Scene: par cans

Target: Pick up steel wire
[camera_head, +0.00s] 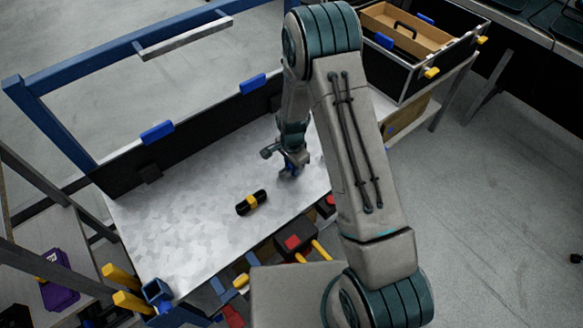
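A small black roll with a yellow band (251,202) lies on the grey metal worktop (190,235). It is the only loose thing I see on the bare part of the worktop and may be the steel wire; no strand of wire can be made out. My gripper (289,173) points down over the worktop, to the right of and behind the black roll, apart from it. Its fingers are small and partly hidden by the wrist, so their opening is unclear. I see nothing held in it.
A dark back panel with blue clips (157,132) edges the worktop. Yellow-handled tools (120,287) and a blue clamp (157,294) are at the front left. Red and yellow tools (297,244) hang along the front edge. A drawer unit (410,35) stands at the back right.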

